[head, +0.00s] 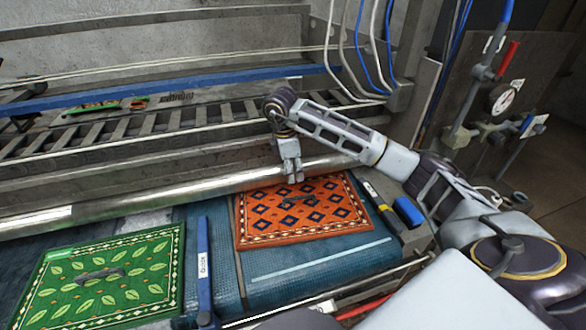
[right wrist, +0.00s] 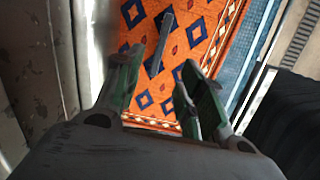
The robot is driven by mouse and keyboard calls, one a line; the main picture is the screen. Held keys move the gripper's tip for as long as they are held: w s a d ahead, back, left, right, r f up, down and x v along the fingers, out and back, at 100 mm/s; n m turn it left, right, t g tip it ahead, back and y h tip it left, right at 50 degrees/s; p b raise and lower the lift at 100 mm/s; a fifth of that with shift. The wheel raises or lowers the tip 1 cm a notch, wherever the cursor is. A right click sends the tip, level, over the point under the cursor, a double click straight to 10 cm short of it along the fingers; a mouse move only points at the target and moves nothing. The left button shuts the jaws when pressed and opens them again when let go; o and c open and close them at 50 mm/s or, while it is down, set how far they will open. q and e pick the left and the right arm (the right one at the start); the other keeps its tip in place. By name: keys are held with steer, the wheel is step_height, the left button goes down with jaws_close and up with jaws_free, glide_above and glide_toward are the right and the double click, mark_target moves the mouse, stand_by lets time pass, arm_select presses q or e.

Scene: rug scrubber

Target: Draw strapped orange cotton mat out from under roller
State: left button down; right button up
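The orange mat (head: 270,231), with dark blue diamonds and a pale border, lies on the blue bed. Its far edge meets the shiny roller (head: 205,188); I cannot tell how much of it is underneath. A grey strap (head: 298,198) lies across the mat and shows in the right wrist view (right wrist: 161,40). My right gripper (head: 292,178) points down over the mat's far part, by the roller and just behind the strap. In the right wrist view its fingers (right wrist: 160,68) are apart, with mat visible between them. My left gripper is not in view.
A green leaf-patterned mat (head: 75,305) with a grey strap lies at the left. A blue bar (head: 203,262) stands between the mats. A blue block (head: 408,211) and a yellow-black tool (head: 386,215) lie at the right. Blue bed is bare in front of the orange mat.

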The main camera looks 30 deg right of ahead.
mark_target(299, 197)
steer(key=f, duration=0.4)
steer(key=d+f+p, duration=0.1)
steer(key=f, duration=0.3)
steer(key=s+d+f, duration=0.1)
steer(key=f, duration=0.4)
steer(key=shift+p, duration=0.4)
steer(key=shift+w+f, duration=0.1)
jaws_close()
